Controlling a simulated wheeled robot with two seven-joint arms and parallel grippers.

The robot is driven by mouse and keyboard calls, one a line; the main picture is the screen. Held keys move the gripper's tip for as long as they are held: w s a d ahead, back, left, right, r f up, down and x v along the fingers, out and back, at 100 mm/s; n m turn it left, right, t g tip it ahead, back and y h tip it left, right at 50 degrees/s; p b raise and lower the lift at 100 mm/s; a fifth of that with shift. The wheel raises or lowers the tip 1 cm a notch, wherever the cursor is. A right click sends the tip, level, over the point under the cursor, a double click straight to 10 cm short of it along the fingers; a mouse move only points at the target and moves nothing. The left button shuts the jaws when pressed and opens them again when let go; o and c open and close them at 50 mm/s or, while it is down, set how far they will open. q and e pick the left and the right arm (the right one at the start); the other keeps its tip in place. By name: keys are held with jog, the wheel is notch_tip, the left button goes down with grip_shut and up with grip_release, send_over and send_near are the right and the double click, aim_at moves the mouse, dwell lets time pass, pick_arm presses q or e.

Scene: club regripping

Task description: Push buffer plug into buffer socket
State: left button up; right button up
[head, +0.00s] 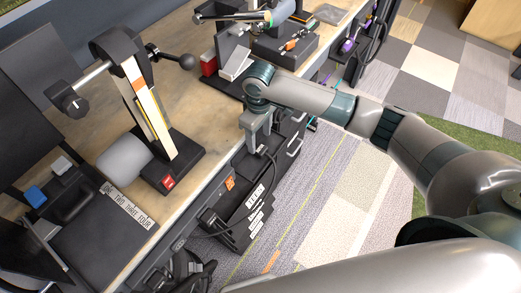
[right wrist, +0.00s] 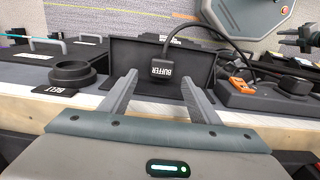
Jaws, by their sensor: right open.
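A black block labelled BUFFER (right wrist: 165,84), with a black cable rising from its top, stands in front of a dark upright panel in the right wrist view. I take it to be the buffer plug; I cannot make it out in the head view. My right gripper (head: 257,142) points down by the front edge of the bench in the head view. In the right wrist view its two fingers (right wrist: 158,75) are apart and empty, with the BUFFER block beyond and between the tips. I cannot pick out the buffer socket. My left gripper is not in view.
In the head view a tall regripping stand (head: 150,110) fills the left bench. Bare wood (head: 205,105) lies between.

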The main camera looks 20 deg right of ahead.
aim_at(259, 147)
jog(key=shift+f, duration=0.3)
notch_tip(259, 147, down, 3)
jog(key=shift+a+f+p, duration=0.1)
jog(key=shift+p, duration=0.9)
jog(key=shift+f, duration=0.55)
jog(key=c, duration=1.1)
